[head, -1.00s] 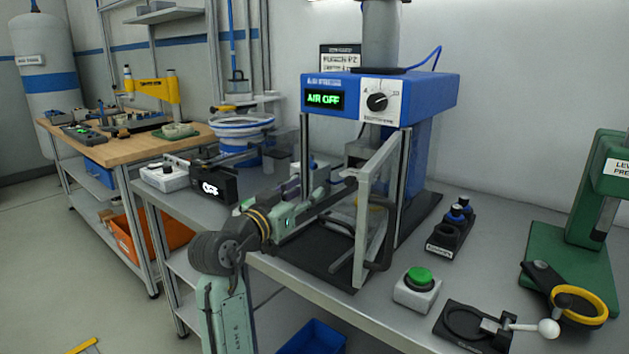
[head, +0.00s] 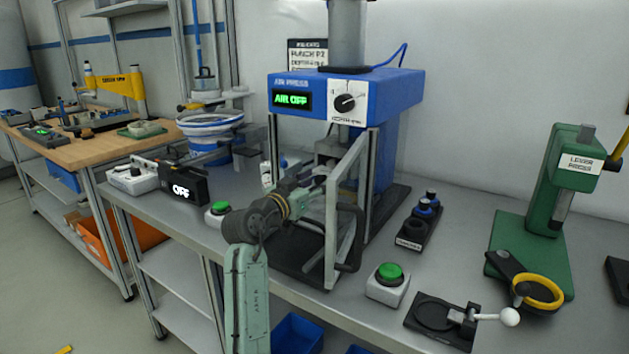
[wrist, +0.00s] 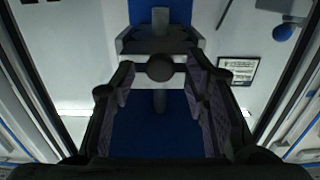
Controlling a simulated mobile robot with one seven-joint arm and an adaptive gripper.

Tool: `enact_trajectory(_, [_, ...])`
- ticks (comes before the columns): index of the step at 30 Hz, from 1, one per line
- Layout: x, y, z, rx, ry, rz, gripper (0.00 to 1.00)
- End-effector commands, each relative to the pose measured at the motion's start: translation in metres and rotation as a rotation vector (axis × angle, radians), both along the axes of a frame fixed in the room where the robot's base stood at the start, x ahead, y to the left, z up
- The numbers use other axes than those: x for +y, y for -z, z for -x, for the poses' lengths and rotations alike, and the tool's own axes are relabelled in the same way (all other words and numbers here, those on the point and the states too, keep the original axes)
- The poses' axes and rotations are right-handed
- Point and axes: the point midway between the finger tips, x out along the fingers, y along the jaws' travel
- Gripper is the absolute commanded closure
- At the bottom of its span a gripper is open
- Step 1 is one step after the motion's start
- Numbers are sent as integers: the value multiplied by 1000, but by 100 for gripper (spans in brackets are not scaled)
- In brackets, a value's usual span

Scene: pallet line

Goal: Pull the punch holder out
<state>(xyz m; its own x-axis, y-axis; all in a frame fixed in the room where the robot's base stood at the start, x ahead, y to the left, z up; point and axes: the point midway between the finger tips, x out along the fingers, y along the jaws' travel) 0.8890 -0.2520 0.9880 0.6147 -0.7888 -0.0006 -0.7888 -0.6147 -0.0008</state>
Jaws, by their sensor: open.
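The blue air press (head: 345,92) stands on the grey bench, and its display reads AIR OFF. What looks like the punch holder is a grey block (wrist: 140,46) under the press head, with a dark round knob (wrist: 159,67) facing me in the wrist view. My gripper (wrist: 160,76) is open, one purple-padded finger on each side of the knob, and I see no contact. The gap in depth is unclear. In the head view my gripper is inside the press opening, mostly hidden by the guard frame (head: 333,225).
The guard frame stands close on the right of my arm. A rack with blue-topped punches (head: 418,225), a green button box (head: 388,284) and a green lever press (head: 545,205) stand to the right. Another green button (head: 218,210) is left of the press.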

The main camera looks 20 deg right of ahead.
Motion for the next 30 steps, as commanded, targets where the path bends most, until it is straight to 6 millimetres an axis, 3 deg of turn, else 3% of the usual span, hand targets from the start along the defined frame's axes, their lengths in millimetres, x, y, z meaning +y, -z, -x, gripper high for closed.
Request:
enact_trajectory(6, [0,0,0,0,0,0,59])
enact_trajectory(24, [0,0,0,1,-1,1,99])
enact_trajectory(30, [0,0,0,1,-1,1,100])
